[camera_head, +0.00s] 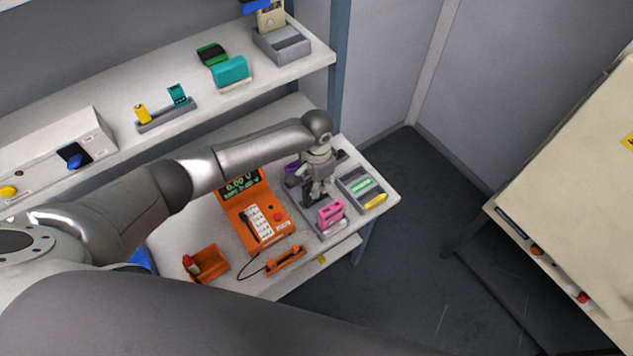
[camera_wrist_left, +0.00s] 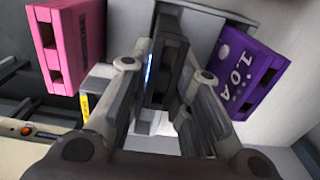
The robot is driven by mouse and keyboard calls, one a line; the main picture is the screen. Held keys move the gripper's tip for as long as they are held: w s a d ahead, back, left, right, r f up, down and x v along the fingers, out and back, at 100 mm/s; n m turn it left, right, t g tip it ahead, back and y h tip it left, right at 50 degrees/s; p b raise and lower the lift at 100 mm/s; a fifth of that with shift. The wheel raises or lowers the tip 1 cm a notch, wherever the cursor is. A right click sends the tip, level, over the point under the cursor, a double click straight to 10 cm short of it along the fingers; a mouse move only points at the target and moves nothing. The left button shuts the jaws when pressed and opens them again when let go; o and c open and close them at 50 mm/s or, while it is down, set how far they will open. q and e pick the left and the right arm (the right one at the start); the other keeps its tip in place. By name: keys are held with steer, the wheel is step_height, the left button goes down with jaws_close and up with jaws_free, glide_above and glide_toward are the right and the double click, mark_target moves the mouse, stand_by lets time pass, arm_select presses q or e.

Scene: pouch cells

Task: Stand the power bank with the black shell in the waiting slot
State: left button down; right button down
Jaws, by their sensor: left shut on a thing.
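My left gripper (camera_head: 318,192) points down over the grey rack (camera_head: 327,232) at the right end of the bench. In the left wrist view, its fingers (camera_wrist_left: 160,88) are shut on the black power bank (camera_wrist_left: 168,62), which stands upright between them. In the head view, the gripper mostly hides this power bank. A pink power bank (camera_head: 331,213) stands in the rack on the near side, and a purple one (camera_head: 292,169) on the far side. I cannot tell whether the black one touches the rack's floor. My right gripper is out of view.
A grey tray (camera_head: 351,191) with a green item and a yellow one (camera_head: 376,201) lies to the right of the rack. An orange tester (camera_head: 250,212) stands to the left, with a cabled orange probe (camera_head: 286,260) in front. A shelf (camera_head: 110,115) runs behind.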

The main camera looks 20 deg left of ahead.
arm_select(q)
steer(key=shift+f+b, duration=0.5)
steer(key=shift+f, duration=0.55)
steer(key=c, duration=1.3)
jaws_free()
steer(key=shift+o, duration=0.2)
steer(key=shift+r, duration=0.3)
step_height(320, 180, up, 11)
steer(key=shift+r, duration=0.2)
steer(key=shift+s+f, duration=0.1)
